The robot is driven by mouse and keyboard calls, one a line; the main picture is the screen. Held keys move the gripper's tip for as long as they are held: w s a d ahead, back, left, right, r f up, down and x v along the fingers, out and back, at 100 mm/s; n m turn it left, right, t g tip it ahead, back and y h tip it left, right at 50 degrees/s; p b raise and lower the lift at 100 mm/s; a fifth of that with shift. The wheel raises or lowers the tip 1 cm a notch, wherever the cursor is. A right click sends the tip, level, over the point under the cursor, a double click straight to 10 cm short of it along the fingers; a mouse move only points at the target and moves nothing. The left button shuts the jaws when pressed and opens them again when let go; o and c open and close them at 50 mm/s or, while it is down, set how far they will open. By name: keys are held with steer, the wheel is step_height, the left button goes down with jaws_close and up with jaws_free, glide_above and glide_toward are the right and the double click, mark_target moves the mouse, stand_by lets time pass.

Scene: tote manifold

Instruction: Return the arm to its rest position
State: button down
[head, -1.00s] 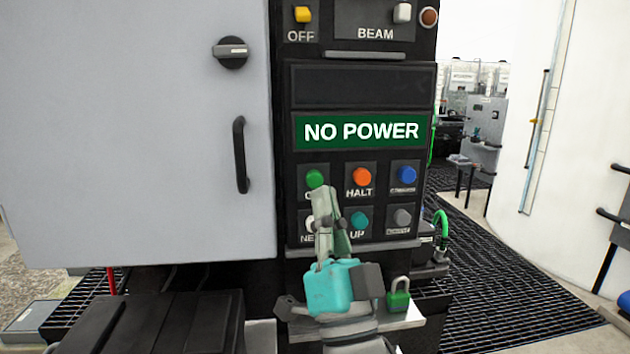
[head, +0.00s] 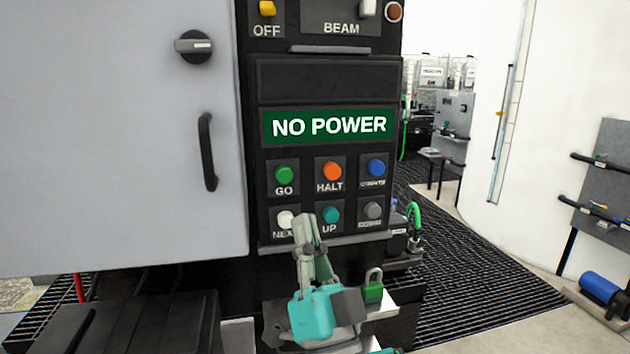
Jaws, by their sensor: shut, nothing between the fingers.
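My gripper (head: 304,222) shows in the head view, low and in front of the black control panel (head: 270,205). Its grey fingers are together with nothing between them, and they point up. The teal body of my gripper sits below, over a pale shelf. The fingertips overlap the lower edge of the panel between the white NEXT button (head: 286,219) and the teal UP button (head: 331,215). I cannot tell whether they touch the panel.
The green display (head: 328,126) reads NO POWER. A green padlock (head: 373,290) stands on the shelf (head: 384,306) close to the right of my gripper. A grey cabinet door (head: 100,130) fills the left. Dark grating floor (head: 470,270) lies open at right.

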steer(key=s+d+f+n+g+h, duration=0.1)
steer(key=s+d+f+h, duration=0.2)
steer(key=f, duration=0.7)
steer(key=s+d+f+g, duration=0.2)
steer(key=s+d+f, duration=0.25)
steer(key=f, duration=0.55)
steer(key=s+d+f+n+g+h, duration=0.1)
steer(key=s+d+f+h, duration=0.3)
steer(key=f, duration=0.6)
steer(key=s+d+f+g, duration=0.2)
steer(key=s+d+f, duration=0.1)
steer(key=s, duration=0.6)
steer(key=s+d+f+g+h, duration=0.1)
steer(key=s+d+f, duration=0.3)
steer(key=s, duration=0.4)
steer(key=s+d+f+g+h, duration=0.1)
steer(key=s+d+f+g, duration=0.1)
steer(key=s+f, duration=0.3)
steer(key=s+d, duration=0.1)
steer(key=s, duration=0.3)
steer(key=shift+s+d+f+n+g, duration=0.15)
steer(key=shift+s+n+g, duration=0.15)
steer(key=shift+s+g, duration=0.1)
